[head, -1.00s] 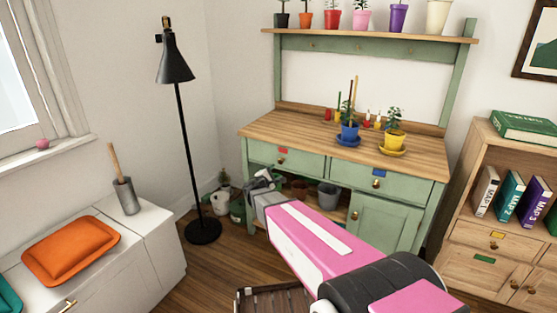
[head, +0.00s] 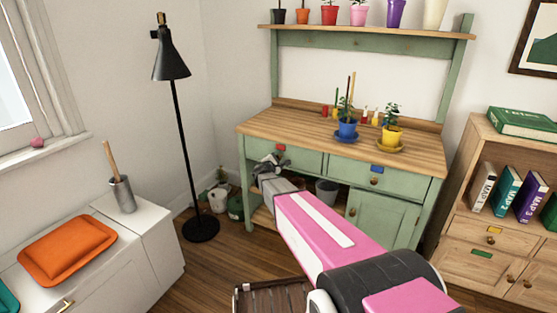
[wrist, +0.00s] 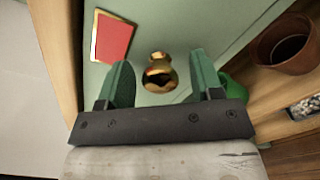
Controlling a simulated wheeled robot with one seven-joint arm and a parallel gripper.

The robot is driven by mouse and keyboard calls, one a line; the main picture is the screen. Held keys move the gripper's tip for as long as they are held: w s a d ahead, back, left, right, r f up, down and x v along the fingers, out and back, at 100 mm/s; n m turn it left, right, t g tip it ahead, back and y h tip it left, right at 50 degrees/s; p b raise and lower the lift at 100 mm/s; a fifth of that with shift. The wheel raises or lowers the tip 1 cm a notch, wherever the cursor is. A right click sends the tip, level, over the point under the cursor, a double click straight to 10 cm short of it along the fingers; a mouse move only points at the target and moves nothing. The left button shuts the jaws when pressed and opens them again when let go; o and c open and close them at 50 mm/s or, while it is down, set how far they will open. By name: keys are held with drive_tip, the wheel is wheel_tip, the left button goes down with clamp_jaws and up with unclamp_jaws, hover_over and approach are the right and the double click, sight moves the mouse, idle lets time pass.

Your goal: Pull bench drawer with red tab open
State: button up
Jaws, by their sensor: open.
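The green potting bench (head: 340,131) has a wooden top and two drawers. Its left drawer (head: 307,162) carries a red tab (head: 281,148) and appears shut. In the wrist view, the red tab (wrist: 112,37) is at the upper left and the round brass knob (wrist: 159,71) sits between and just ahead of the two fingertips. My gripper (wrist: 158,85) is open, with a green finger on either side of the knob, and no contact is visible. In the head view, my gripper (head: 270,163) is at the left drawer's front and hides its knob.
The right drawer (head: 376,179) has a blue tab. A terracotta pot (wrist: 283,44) and a grey pot (head: 326,190) stand on the lower shelf. A black floor lamp (head: 176,120) stands left of the bench. Wooden floor (head: 190,285) lies open in front.

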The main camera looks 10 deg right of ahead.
clamp_jaws()
drive_tip(key=v, duration=2.7)
drive_tip(key=shift+s+a, duration=0.2)
drive_tip(key=shift+s, duration=0.15)
unclamp_jaws()
drive_tip(key=shift+r, duration=0.1)
drive_tip(key=v, duration=1)
drive_tip(key=shift+s+a, duration=0.3)
